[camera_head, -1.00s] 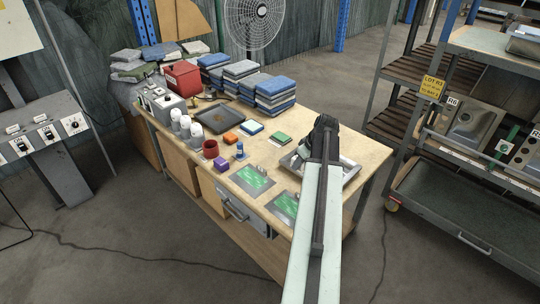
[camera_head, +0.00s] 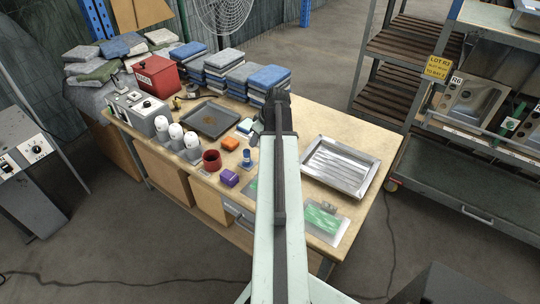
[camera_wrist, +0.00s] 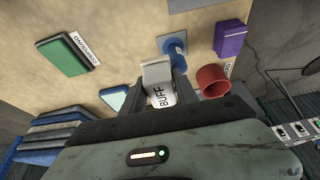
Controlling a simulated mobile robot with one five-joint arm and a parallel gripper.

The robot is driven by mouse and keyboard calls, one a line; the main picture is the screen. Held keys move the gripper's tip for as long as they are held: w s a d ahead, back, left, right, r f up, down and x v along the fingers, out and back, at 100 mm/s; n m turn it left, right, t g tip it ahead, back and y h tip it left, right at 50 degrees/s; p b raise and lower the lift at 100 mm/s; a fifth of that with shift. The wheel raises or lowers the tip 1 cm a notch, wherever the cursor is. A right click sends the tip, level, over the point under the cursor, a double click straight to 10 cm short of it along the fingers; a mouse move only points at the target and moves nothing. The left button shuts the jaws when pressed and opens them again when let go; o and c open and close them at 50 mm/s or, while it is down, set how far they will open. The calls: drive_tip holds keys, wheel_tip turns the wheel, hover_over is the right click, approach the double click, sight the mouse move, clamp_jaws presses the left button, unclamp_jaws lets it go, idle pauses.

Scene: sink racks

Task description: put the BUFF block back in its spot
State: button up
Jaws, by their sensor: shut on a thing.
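My gripper (camera_wrist: 158,92) is shut on the BUFF block (camera_wrist: 157,72), a pale grey-white block with the word BUFF showing between the fingers in the wrist view. In the head view my gripper (camera_head: 275,98) is over the bench, partly hidden behind my arm, and the block cannot be made out. In the wrist view a green block (camera_wrist: 64,43) with a COMPOUND label lies to the left. A pale blue block (camera_wrist: 112,98) shows beside the gripper, partly covered. No empty marked spot for BUFF can be made out.
A blue peg (camera_wrist: 175,48), a purple block (camera_wrist: 230,42) and a red cup (camera_wrist: 212,80) stand near the gripper. A metal tray (camera_head: 374,158) lies right.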

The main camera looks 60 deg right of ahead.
drive_tip(key=shift+s+d, duration=0.2)
drive_tip(key=shift+d, duration=0.15)
drive_tip(key=s+d, duration=0.6)
drive_tip(key=s, duration=0.1)
drive_tip(key=f+b, duration=1)
drive_tip(key=shift+w+a+f+b, duration=0.1)
drive_tip(key=shift+w+f+b, duration=0.15)
drive_tip(key=shift+f+b, duration=0.1)
drive_tip(key=shift+r, duration=0.25)
drive_tip(key=shift+f, duration=0.2)
drive_tip(key=o, duration=1.2)
drive_tip(key=shift+a, duration=0.1)
drive_tip(key=shift+r, duration=0.15)
